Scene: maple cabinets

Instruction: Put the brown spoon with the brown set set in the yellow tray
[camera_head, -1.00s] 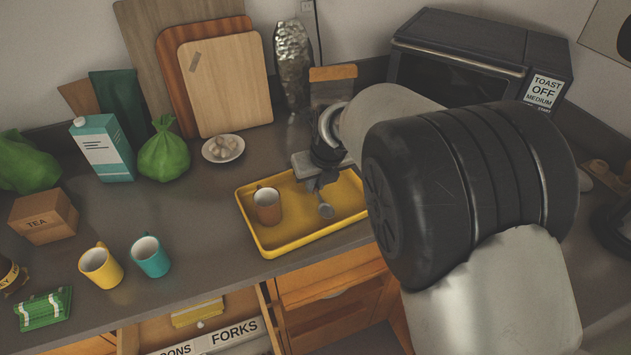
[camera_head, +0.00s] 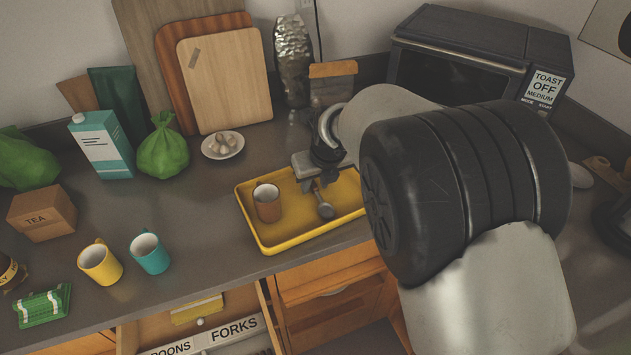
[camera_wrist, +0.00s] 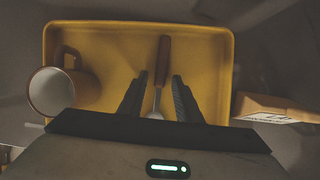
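The spoon (camera_wrist: 164,58) has a brown handle and a metal bowl, and it lies in the yellow tray (camera_wrist: 205,28). In the head view the spoon (camera_head: 326,211) is right of the brown mug (camera_head: 267,205), which stands upright in the same tray (camera_head: 288,246). In the wrist view the mug (camera_wrist: 52,92) is at the tray's left side. My gripper (camera_wrist: 160,78) is open above the tray. Its fingers are on either side of the spoon, with visible gaps. In the head view my gripper (camera_head: 309,182) is partly hidden by my wrist and arm.
A yellow mug (camera_head: 100,264) and a teal mug (camera_head: 151,254) stand on the counter left of the tray. A plate of garlic (camera_head: 223,146) and cutting boards (camera_head: 226,85) are behind. A toaster oven (camera_head: 478,60) is at back right. An open drawer (camera_head: 195,335) is below the counter.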

